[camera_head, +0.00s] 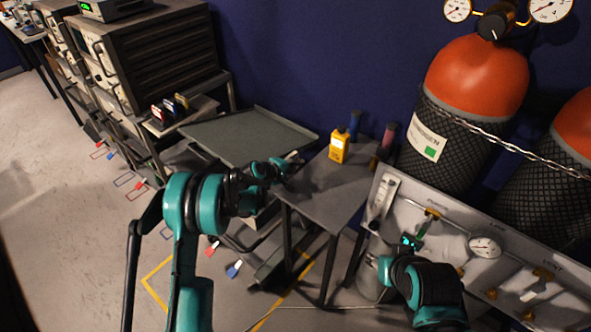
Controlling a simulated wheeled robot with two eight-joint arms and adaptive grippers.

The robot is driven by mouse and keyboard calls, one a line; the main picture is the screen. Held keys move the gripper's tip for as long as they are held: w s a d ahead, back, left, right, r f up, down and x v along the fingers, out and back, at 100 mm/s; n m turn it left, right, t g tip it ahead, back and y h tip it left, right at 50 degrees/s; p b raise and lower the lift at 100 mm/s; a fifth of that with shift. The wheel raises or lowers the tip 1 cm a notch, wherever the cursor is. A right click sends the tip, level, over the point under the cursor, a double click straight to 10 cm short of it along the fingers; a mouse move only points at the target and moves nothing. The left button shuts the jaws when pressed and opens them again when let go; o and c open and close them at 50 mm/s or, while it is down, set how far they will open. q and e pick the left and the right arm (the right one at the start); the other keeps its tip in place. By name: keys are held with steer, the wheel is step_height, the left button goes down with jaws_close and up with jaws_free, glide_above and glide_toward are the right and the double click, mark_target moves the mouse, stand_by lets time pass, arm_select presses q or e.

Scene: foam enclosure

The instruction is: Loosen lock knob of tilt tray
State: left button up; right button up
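The tilt tray (250,135) is a wide grey-green tray with a low rim, in the middle of the head view. My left arm reaches up from the bottom left, and its gripper (288,163) is at the tray's near right corner, beside the small grey table. The lock knob cannot be made out; the gripper and wrist cover that corner. Whether the fingers touch anything is too small to tell. My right gripper (409,244) is at the lower right, in front of the valve panel, seen small and partly behind its own wrist.
A grey table (325,180) stands right of the tray with a yellow device (339,146) and bottles. A valve panel (480,250) and orange-topped gas cylinders (475,80) fill the right. A rack of instruments (155,65) stands back left.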

arm_select(q)
steer(key=c, duration=0.6)
steer(key=shift+f+t, duration=0.2)
steer(key=shift+t, duration=0.1)
steer(key=shift+t+h+b, duration=0.3)
steer(key=shift+h+b, duration=0.1)
steer(key=shift+b, duration=0.15)
steer(key=o, duration=1.2)
steer(key=shift+c, duration=0.2)
steer(key=shift+r, duration=0.1)
steer(key=v, duration=1.2)
